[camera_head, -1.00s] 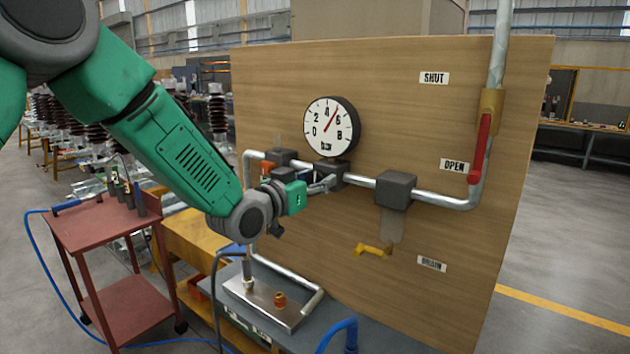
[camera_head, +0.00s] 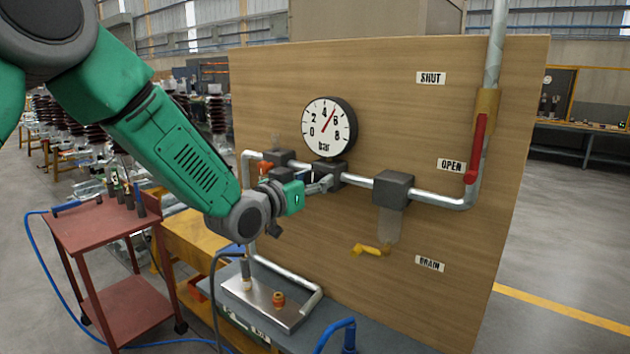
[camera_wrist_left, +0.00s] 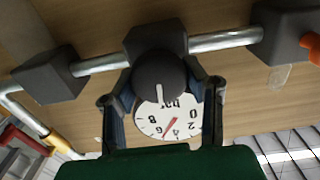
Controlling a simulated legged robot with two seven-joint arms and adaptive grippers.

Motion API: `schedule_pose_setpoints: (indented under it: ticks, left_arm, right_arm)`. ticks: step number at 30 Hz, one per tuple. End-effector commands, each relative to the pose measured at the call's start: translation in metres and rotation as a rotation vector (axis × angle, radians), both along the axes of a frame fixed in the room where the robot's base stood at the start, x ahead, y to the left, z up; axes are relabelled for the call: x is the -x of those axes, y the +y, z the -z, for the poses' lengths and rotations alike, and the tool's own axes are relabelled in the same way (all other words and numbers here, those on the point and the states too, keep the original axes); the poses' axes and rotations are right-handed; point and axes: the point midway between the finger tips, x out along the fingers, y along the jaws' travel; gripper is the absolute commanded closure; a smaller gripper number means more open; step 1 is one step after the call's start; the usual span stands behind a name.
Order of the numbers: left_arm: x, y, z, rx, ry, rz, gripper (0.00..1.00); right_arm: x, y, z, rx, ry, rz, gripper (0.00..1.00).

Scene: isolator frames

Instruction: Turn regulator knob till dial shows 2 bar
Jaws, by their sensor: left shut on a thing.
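The pressure dial (camera_head: 329,128) is a round white face with a black rim, marked 0 to 8 bar. Its red needle points between 4 and 6, near 5. It also shows upside down in the left wrist view (camera_wrist_left: 155,122). The dark round regulator knob (camera_wrist_left: 159,76) with a pale mark lies between my fingers in the wrist view. My left gripper (camera_head: 320,184) is shut on the knob, in front of the block below the dial. The knob is mostly hidden by the gripper in the head view. My right gripper is not in view.
A pipe (camera_head: 435,198) runs across the wooden panel (camera_head: 400,120) through dark blocks (camera_head: 393,189). A red lever (camera_head: 476,150) is at right, and a yellow drain lever (camera_head: 370,249) is below. A metal tray (camera_head: 262,302) and a red cart (camera_head: 95,225) stand lower left.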

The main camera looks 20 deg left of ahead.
Motion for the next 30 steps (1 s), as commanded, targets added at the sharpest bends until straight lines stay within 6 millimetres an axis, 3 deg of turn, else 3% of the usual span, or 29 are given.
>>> schedule_pose_setpoints:
  ticks: [12,13,15,25,30]
  left_arm:
    - [0.001,0.001,0.004,-0.002,0.009,-0.001,0.89]
    - [0.001,0.001,0.004,-0.002,0.009,-0.001,0.53]
    - [0.001,0.001,0.004,-0.002,0.009,-0.001,0.38]
    - [0.003,0.001,0.001,-0.001,0.003,-0.001,0.38]
    - [0.023,0.009,0.001,-0.001,0.005,-0.002,0.38]
  right_arm:
    - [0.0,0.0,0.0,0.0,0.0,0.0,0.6]
    - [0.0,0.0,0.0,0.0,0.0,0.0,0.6]
    - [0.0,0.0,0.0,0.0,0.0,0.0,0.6]
    - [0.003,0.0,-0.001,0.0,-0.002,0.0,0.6]
    - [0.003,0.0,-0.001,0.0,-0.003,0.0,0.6]
